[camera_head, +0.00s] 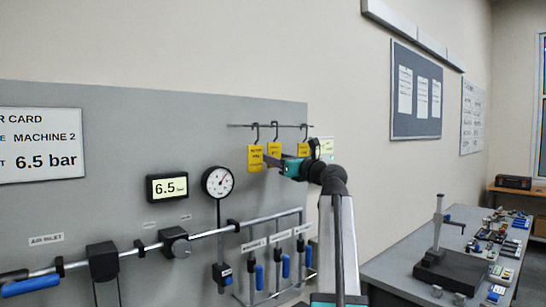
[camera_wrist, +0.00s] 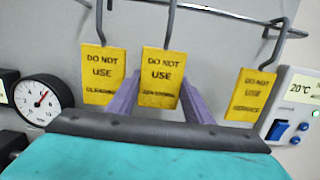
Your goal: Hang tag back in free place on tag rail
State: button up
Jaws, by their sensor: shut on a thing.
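Three yellow "DO NOT USE" tags hang in a row in the head view: a left tag (camera_head: 255,159), a middle tag (camera_head: 274,149) and a right tag (camera_head: 303,150). Each has a grey hook reaching the tag rail (camera_head: 240,126). My gripper (camera_wrist: 160,95) is shut on the middle tag (camera_wrist: 162,78), which sits upright between its two purple fingers. The left tag (camera_wrist: 103,75) and right tag (camera_wrist: 250,96) stand to either side, apart from the fingers. The middle hook's top is cut off in the wrist view, so I cannot tell whether it bears on the rail.
A round gauge (camera_head: 217,182) and a 6.5 bar display (camera_head: 167,187) are on the grey panel (camera_head: 120,125), left of and below the tags. Pipes with blue-handled valves (camera_head: 260,276) run below. A white 20°C unit (camera_wrist: 294,108) is right of the right tag.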

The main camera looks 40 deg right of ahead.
jog(key=shift+f, duration=0.1)
jog(key=o, duration=0.9)
jog(key=s+b, duration=0.1)
jog(key=s, duration=0.3)
jog(key=s+f+b, duration=0.1)
jog(key=s, duration=0.4)
jog(key=s+a+f+b, duration=0.1)
jog(key=s, duration=0.3)
jog(key=shift+s, duration=0.35)
